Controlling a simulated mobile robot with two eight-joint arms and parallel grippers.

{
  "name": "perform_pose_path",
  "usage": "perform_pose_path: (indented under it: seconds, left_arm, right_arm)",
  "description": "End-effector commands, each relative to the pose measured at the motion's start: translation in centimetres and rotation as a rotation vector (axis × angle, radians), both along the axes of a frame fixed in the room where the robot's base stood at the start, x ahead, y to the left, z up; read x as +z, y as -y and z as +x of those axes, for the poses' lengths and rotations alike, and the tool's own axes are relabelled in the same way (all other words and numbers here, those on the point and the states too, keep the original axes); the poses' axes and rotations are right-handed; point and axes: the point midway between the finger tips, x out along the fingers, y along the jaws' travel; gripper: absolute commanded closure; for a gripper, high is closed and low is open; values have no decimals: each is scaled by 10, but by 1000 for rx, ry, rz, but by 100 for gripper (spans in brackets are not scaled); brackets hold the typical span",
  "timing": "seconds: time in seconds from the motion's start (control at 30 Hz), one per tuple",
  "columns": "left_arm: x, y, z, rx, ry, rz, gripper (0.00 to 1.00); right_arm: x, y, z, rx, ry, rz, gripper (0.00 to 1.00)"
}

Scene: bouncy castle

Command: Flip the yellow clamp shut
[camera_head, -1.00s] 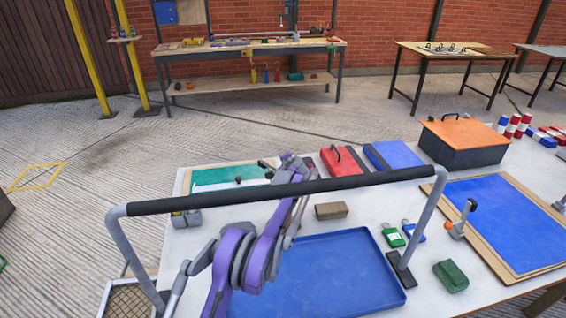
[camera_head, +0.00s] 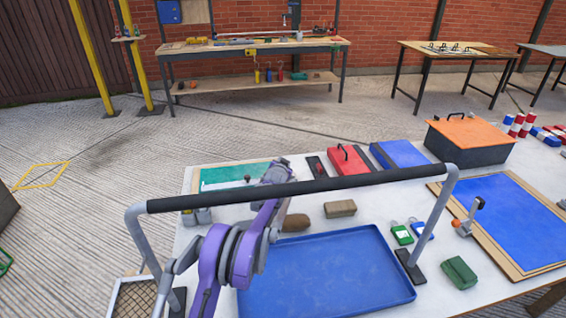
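No yellow clamp can be made out for certain. A small yellow item (camera_head: 252,52) shows at the front edge of the far workbench, too small to identify. A grey toggle clamp with an orange part (camera_head: 464,223) stands at the left edge of the blue board on the near table, its dark-tipped lever raised. My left arm, purple and grey, comes in from the lower left. My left gripper (camera_head: 275,172) is over the near table by the green board, partly behind a black bar; its fingers are not clear. My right gripper is not in view.
The black bar (camera_head: 300,186) on grey posts spans the near table across my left arm. A blue tray (camera_head: 330,275), brown block (camera_head: 340,208), red case (camera_head: 350,160) and orange-lidded box (camera_head: 470,138) crowd the table. Open concrete floor (camera_head: 360,115) separates it from the far workbench (camera_head: 270,45).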

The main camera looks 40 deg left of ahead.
Motion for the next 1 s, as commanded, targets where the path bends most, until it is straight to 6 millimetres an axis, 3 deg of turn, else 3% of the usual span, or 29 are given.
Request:
perform_pose_path:
  seconds: [0.57,0.6,0.73,1.0]
  left_arm:
    - [-2,0,0,2,26,-22,100]
    - [-2,0,0,2,26,-22,62]
    - [-2,0,0,1,25,-21,39]
    - [-1,0,1,0,26,-20,36]
  right_arm:
    - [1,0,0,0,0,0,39]
    - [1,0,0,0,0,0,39]
    - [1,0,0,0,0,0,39]
    - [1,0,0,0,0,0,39]
